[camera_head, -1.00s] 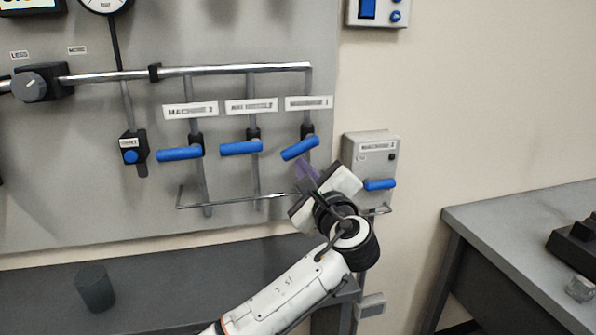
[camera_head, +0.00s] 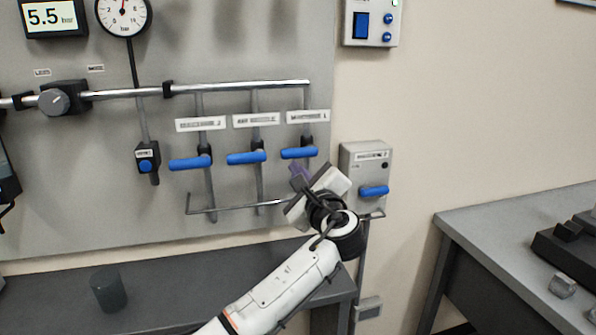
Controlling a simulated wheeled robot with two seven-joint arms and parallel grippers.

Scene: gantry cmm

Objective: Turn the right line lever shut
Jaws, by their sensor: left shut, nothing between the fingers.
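Three blue levers sit on vertical pipes on the grey wall panel. The right line lever (camera_head: 299,153) is the rightmost, under a white label (camera_head: 308,117). It lies about level, across its pipe, like the middle lever (camera_head: 247,157) and the left lever (camera_head: 190,163). My left gripper (camera_head: 299,174) is shut and empty, its purple fingertips just below the right lever. I cannot tell whether they touch it. The lower pipe behind the gripper is partly hidden. My right gripper is not in view.
A grey box with a blue lever (camera_head: 374,191) is close right of my gripper. A thin rail (camera_head: 240,208) runs below the levers. A dark cup (camera_head: 108,289) stands on the bench at lower left. A gauge (camera_head: 123,14) and a 5.5 display (camera_head: 52,15) are at upper left.

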